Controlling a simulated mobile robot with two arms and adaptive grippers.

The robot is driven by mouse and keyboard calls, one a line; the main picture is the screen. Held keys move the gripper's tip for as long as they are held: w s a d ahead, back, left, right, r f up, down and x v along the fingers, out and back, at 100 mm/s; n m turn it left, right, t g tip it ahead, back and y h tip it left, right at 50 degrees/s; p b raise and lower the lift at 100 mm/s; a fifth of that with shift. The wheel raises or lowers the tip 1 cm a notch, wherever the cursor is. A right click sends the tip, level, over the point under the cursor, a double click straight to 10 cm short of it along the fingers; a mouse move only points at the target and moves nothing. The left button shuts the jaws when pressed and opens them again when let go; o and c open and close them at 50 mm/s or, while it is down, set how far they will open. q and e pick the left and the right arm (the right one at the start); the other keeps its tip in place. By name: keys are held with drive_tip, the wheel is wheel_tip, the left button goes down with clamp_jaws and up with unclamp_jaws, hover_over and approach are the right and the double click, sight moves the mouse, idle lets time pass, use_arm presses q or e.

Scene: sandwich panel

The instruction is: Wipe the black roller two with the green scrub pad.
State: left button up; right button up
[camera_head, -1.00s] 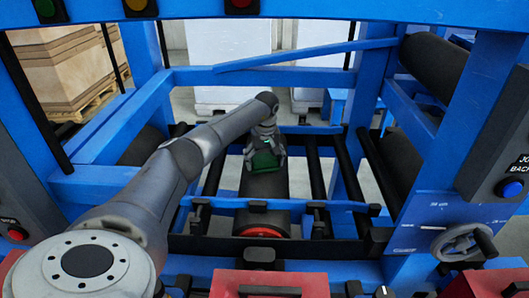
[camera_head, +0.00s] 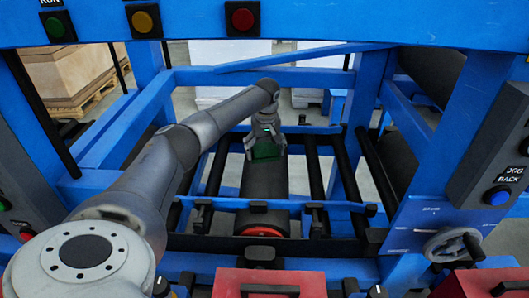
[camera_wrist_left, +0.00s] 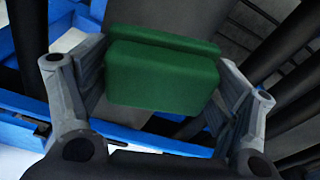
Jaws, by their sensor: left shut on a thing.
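The green scrub pad (camera_head: 266,152) is held between the fingers of my left gripper (camera_head: 265,147), which is shut on it. In the left wrist view the pad (camera_wrist_left: 162,78) fills the space between the two grey fingers (camera_wrist_left: 160,85). The thick black roller (camera_head: 264,186) with a red end lies lengthwise in the blue frame, below the pad. The pad is over the roller's upper surface, toward its far half. I cannot tell for certain whether it touches. My right gripper is not in view.
Thinner black rollers (camera_head: 316,170) and blue rails flank the thick roller. Blue posts and a top beam with buttons (camera_head: 242,19) surround the opening. A red box (camera_head: 270,283) sits at the front. A handwheel (camera_head: 452,246) is at the right.

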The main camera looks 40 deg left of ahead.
use_arm(q)
drive_tip(key=shift+r, duration=0.3)
drive_tip(key=shift+r+p, duration=1.1)
drive_tip(key=shift+r, duration=0.45)
drive_tip(key=shift+f, duration=0.1)
